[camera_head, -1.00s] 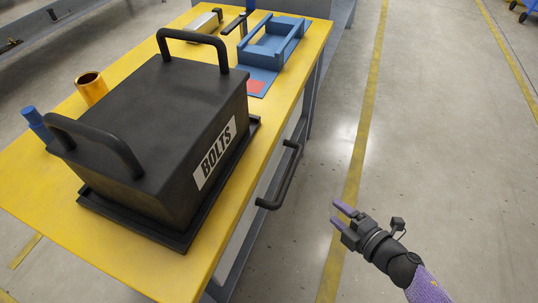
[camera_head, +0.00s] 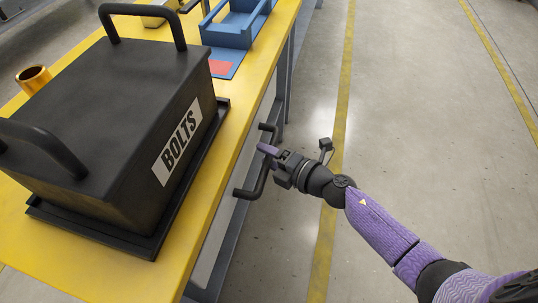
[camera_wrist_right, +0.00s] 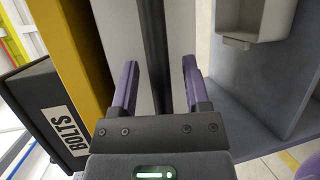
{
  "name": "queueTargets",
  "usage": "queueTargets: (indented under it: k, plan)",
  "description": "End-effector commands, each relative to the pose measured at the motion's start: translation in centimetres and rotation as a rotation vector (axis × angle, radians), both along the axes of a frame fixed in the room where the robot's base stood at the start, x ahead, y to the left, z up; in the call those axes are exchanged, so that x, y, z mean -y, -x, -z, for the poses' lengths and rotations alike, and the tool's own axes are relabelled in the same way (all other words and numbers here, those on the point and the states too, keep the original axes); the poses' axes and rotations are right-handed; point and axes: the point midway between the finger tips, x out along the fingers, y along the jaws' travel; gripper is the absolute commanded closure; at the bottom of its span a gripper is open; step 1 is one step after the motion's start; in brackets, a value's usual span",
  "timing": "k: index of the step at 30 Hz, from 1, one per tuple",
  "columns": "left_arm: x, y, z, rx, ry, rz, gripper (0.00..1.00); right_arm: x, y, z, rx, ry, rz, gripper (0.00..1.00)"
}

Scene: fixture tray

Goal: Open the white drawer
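The black bar handle (camera_head: 251,192) of the white drawer sticks out from the workbench's side, below the yellow top. The pale drawer front (camera_wrist_right: 118,28) shows behind the handle in the right wrist view and is mostly hidden under the bench edge in the head view. My right gripper (camera_head: 268,151) is at the handle. In the right wrist view its two purple fingers (camera_wrist_right: 158,72) are open, one on each side of the handle bar (camera_wrist_right: 154,40), with gaps showing on both sides. The drawer looks closed. My left gripper is not in view.
A black box labelled BOLTS (camera_head: 120,100) stands on a black tray on the yellow workbench top (camera_head: 235,125). A blue fixture (camera_head: 232,32) and a gold cup (camera_head: 33,78) are also on it. The floor (camera_head: 430,130) to the right is clear.

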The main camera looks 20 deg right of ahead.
Motion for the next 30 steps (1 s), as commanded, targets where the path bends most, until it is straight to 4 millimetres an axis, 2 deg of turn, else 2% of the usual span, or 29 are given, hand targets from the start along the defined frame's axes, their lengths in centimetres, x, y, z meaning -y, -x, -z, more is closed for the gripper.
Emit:
queueTargets:
  k: [1,8,30]
  plan:
    - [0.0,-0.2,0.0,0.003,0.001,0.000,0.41,0.0,0.0,0.0,0.000,0.000,0.000,0.51]
    - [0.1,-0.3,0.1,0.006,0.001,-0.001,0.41,0.0,0.0,0.0,-0.001,-0.001,0.000,1.00]
    - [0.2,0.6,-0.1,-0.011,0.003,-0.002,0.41,0.0,0.0,0.0,-0.001,0.000,0.000,1.00]
